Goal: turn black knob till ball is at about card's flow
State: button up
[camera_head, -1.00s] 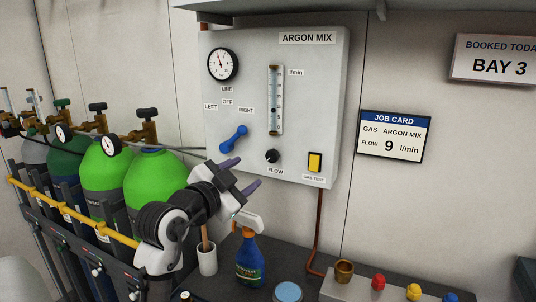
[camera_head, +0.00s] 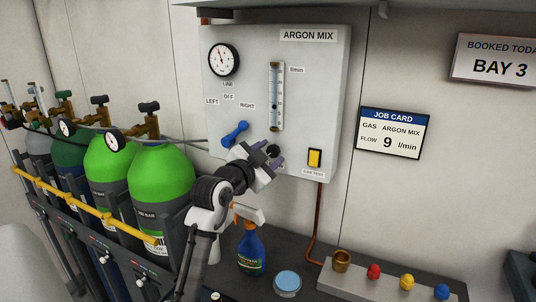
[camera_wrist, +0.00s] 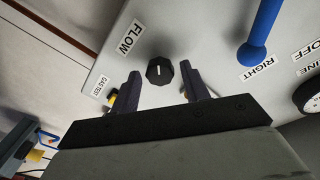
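The black knob (camera_wrist: 160,71) sits on the grey ARGON MIX panel (camera_head: 330,60), beside the FLOW label (camera_wrist: 131,37). In the wrist view it shows between the two purple fingers of my open gripper (camera_wrist: 160,76), touching neither as far as I can tell. In the head view my gripper (camera_head: 275,157) is at the panel's lower middle and largely hides the knob. The flow tube (camera_head: 276,97) stands above it; its ball is too small to make out. The job card (camera_head: 393,133) to the right reads ARGON MIX, flow 9 l/min.
A blue lever (camera_head: 235,133) is left of the knob and a yellow gas test switch (camera_head: 314,158) is right of it. Green cylinders (camera_head: 160,178) stand at left. A spray bottle (camera_head: 251,250) and a round tin (camera_head: 287,284) are on the bench below.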

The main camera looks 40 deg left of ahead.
jog(key=c, duration=0.8)
jog(key=shift+d+f+n+b, duration=0.1)
jog(key=shift+f+n+b, duration=0.05)
jog(key=shift+n+b, duration=1.15)
jog(key=shift+n, duration=0.5)
jog(key=o, duration=1)
jog(key=shift+s, duration=0.1)
jog(key=s+d+b, duration=0.1)
jog(key=s+b, duration=0.4)
jog(key=s, duration=0.8)
jog(key=shift+s+d, duration=0.3)
jog(key=shift+d, duration=0.1)
jog(key=shift+f, duration=0.1)
